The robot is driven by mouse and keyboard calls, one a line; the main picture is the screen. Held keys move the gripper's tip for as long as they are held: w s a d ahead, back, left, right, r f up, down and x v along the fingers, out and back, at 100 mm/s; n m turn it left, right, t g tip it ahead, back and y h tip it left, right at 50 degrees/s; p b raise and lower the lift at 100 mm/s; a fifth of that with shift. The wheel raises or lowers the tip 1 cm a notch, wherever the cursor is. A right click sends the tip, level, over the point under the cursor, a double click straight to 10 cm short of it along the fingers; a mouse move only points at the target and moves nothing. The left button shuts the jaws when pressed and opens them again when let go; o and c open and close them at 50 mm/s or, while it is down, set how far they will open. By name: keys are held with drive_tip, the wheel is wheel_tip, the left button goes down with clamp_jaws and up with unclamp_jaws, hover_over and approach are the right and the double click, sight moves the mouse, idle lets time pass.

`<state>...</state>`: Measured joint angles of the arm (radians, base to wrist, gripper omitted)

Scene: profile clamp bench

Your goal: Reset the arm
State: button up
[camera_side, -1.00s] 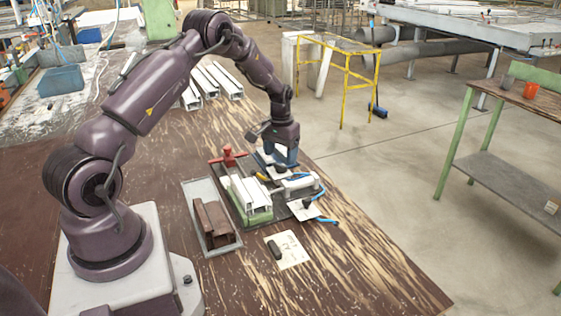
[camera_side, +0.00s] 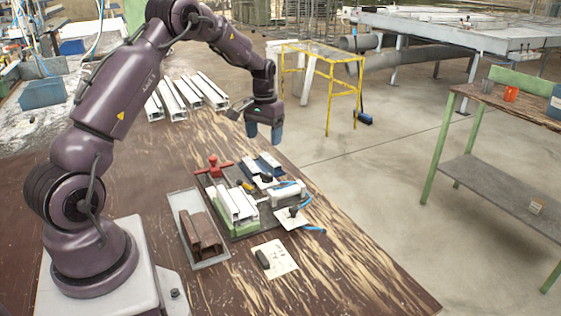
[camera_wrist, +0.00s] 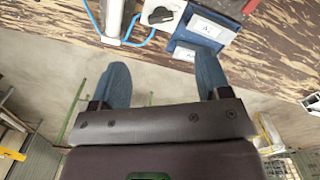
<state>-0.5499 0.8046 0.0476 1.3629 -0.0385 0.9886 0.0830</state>
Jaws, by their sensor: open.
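My gripper (camera_side: 264,136) hangs above the far end of the clamp fixture, its two blue fingers pointing down and apart. In the wrist view my gripper (camera_wrist: 162,75) is open with nothing between the fingers. A blue piece (camera_side: 268,163) lies below on the fixture, clear of the fingers. The fixture carries white profiles (camera_side: 238,205) on a green block, a red clamp (camera_side: 213,166) and a white cylinder (camera_side: 288,193) with blue hoses.
A grey tray (camera_side: 220,260) with brown profiles (camera_side: 201,234) sits left of the fixture. A card (camera_side: 283,257) with a dark piece lies in front. White profiles (camera_side: 185,95) lie at the back. A yellow frame (camera_side: 329,90) stands beyond the table, and the floor between is clear.

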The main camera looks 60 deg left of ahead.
drive_tip(key=s+d+r+m+t, duration=0.3)
drive_tip(key=s+d+r, duration=0.6)
drive_tip(key=s+d, duration=0.2)
drive_tip(key=s+d+r+m+t, duration=0.2)
drive_tip(key=s+d+r, duration=0.8)
drive_tip(key=d, duration=0.6)
drive_tip(key=shift+s+m+t, duration=0.4)
drive_tip(key=shift+s+m, duration=0.05)
drive_tip(key=shift+m, duration=0.05)
